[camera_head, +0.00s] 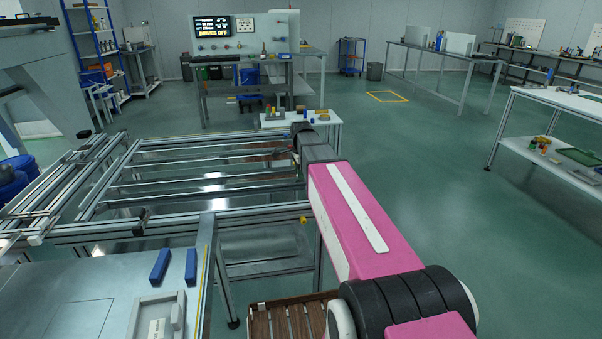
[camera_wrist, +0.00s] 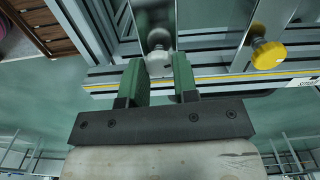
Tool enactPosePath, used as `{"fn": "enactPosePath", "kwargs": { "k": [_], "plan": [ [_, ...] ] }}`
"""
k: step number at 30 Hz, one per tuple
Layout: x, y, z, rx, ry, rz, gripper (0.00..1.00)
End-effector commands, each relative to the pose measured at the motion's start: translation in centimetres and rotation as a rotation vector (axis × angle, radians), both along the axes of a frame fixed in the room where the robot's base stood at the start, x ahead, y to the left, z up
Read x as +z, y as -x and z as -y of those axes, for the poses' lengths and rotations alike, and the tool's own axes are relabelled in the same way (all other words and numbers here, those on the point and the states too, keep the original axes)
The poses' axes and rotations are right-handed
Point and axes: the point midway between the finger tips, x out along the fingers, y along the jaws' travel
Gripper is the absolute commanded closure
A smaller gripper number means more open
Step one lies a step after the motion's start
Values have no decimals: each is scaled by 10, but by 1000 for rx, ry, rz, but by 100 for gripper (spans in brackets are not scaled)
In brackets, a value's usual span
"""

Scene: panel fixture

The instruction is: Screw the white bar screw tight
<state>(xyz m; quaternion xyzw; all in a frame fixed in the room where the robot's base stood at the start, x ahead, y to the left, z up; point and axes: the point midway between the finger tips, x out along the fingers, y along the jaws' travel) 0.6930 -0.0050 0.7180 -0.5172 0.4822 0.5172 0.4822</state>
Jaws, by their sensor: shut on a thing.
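The white bar screw (camera_wrist: 158,58) shows at the top middle of the wrist view, in front of the metal frame. Its pale rounded head sits between the tips of my gripper (camera_wrist: 158,72). The two green fingers stand on either side of it, and my gripper is shut on it. The wrist view does not show clearly how deep the screw sits. In the head view my pink arm reaches over the frame's right side, and its far end hides the screw and the fingers.
A yellow knob (camera_wrist: 268,54) sits on the frame right of the screw. The aluminium frame (camera_head: 75,232) with several crossbars lies left of my arm. A grey worktop (camera_head: 60,290) with two blue blocks is nearer. A wooden slatted crate (camera_head: 262,326) stands low beside my arm. Open floor lies right.

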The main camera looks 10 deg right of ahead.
Motion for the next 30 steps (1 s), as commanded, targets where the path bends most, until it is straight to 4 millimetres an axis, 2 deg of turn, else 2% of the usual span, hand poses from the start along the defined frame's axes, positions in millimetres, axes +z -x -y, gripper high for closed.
{"fn": "enactPosePath", "kwargs": {
  "k": [12, 30],
  "plan": [
    [0, 0, 0, -221, 0, 1, 96],
    [0, 0, 0, -261, 0, 1, 96]
  ]
}}
